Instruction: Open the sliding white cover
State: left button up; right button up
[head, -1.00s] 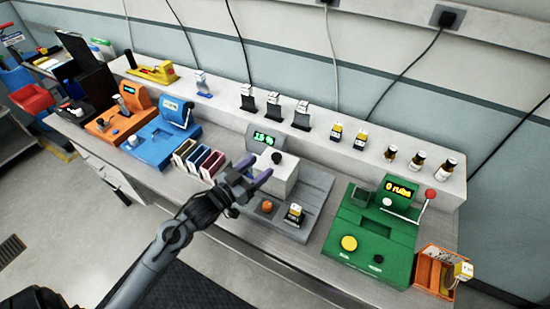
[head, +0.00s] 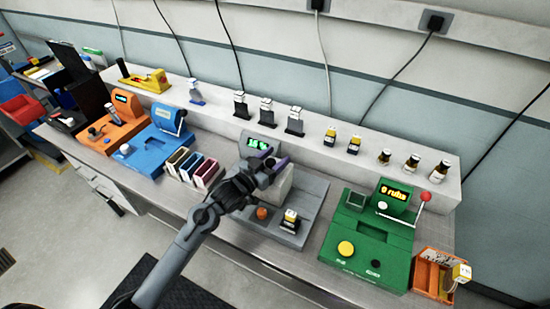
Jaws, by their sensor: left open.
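The white cover (head: 284,188) is a pale block on the grey module (head: 313,193), beside that module's green-lit display (head: 258,144). An orange button (head: 262,212) and a small yellow-and-white bottle (head: 290,219) are at the module's front. My right gripper is not in view.
A green module (head: 395,242) with a red-tipped lever stands at the right, next to an orange bin (head: 431,270). Several small coloured boxes (head: 193,168) and a blue module (head: 152,151) stand left. Bottles line the raised shelf behind.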

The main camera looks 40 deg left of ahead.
aim_at(286, 170)
pick_arm(q)
jog(key=shift+c, duration=0.3)
grip_shut()
jog(key=shift+w+d+p, duration=0.25)
jog(key=shift+d+p, duration=0.05)
jog(key=shift+d, duration=0.65)
jog(key=shift+w+d+p, duration=0.2)
jog(key=shift+d+p, duration=0.05)
jog(key=shift+d, duration=0.85)
jog(key=shift+a, duration=0.1)
jog(key=shift+o, duration=0.3)
grip_release()
